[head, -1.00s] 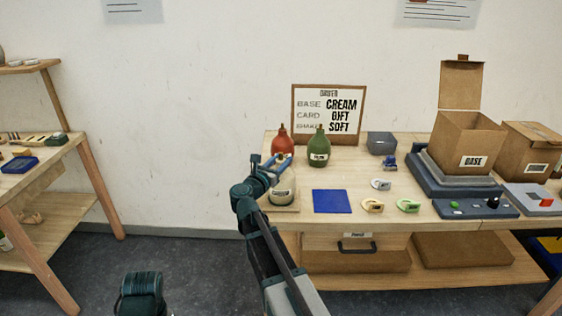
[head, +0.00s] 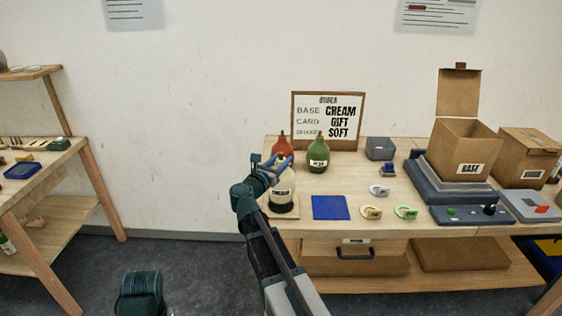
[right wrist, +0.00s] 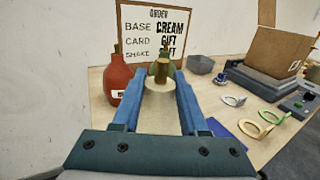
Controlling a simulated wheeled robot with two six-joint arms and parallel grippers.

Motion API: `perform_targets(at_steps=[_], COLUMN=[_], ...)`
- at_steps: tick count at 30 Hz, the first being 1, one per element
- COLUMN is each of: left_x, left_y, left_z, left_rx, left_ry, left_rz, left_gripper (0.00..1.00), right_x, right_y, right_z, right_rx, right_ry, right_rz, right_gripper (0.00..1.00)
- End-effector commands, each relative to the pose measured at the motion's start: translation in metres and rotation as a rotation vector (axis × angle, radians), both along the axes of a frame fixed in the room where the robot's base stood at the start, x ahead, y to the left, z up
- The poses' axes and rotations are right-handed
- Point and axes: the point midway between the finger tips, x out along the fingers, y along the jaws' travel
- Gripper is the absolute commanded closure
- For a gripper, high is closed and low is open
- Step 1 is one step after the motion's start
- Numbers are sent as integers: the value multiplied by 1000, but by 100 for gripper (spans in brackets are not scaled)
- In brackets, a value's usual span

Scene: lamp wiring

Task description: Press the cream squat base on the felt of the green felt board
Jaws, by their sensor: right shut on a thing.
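The cream squat base (head: 282,188), with a dark-lettered label, is at the left end of the table in the head view. My right gripper (head: 279,161) is shut on its neck from above; the base seems upright. In the right wrist view the cream base (right wrist: 160,112) sits between the blue fingers of my right gripper (right wrist: 158,75). A dark patch shows under the base, over a pale wooden board (head: 269,211); I cannot tell whether it is shadow or underside. I cannot make out a green felt board. My left gripper is not in view.
A red bottle (head: 281,146) and a green bottle (head: 318,155) stand close behind the base. A flat blue square (head: 331,207) lies to its right. Several small rings, a grey bin (head: 380,148) and cardboard boxes are further right. An order sign (head: 328,121) stands behind.

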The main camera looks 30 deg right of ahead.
Motion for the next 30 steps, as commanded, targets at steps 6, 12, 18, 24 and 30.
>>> perform_targets(at_steps=[6,12,18,24,30], left_x=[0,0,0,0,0], left_y=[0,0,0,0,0], left_z=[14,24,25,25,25], left_rx=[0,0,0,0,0], left_ry=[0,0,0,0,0], left_rz=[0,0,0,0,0], left_gripper=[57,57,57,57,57], right_x=[0,0,0,0,0], right_y=[0,0,0,0,0], right_z=[15,25,26,26,26], right_rx=[-3,-4,-4,-4,-4], right_ry=[1,0,0,0,0], right_rz=[0,0,0,0,0], right_gripper=[100,100,100,100,100])
